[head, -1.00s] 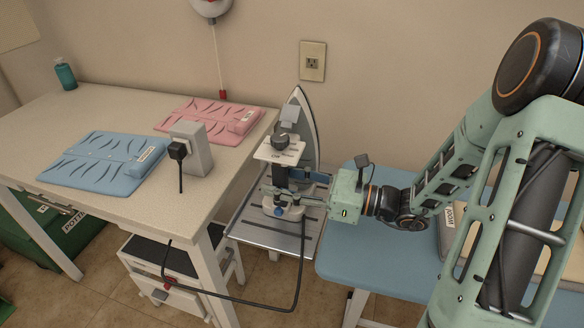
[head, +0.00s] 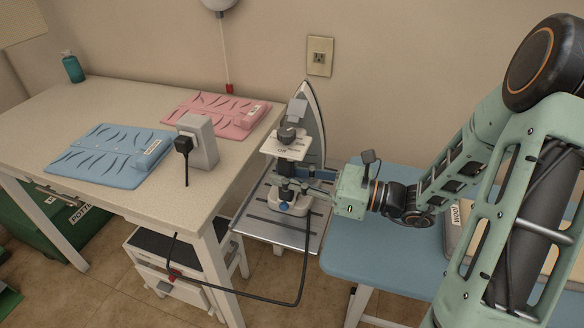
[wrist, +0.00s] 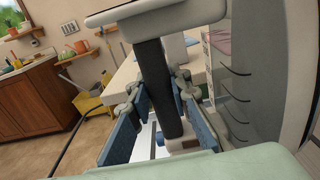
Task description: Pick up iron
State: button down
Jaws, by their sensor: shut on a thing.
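The iron (head: 315,113) stands upright on its heel, soleplate toward the wall, over a grey slotted metal shelf (head: 262,225) between two tables. I cannot tell whether its base touches the shelf. My gripper (head: 297,183) reaches in from the right and is shut on the iron's handle. In the wrist view, the dark handle (wrist: 160,90) runs between the blue pads of my gripper (wrist: 152,125). The arm and fingers hide part of the iron's lower body. Its black cord (head: 303,265) hangs down and loops left toward the floor.
The beige table (head: 110,105) on the left carries a blue board (head: 105,158), a pink board (head: 205,110) and a grey socket block with a black plug (head: 203,145). A blue table (head: 365,255) lies under my arm.

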jog(key=shift+r, duration=0.25)
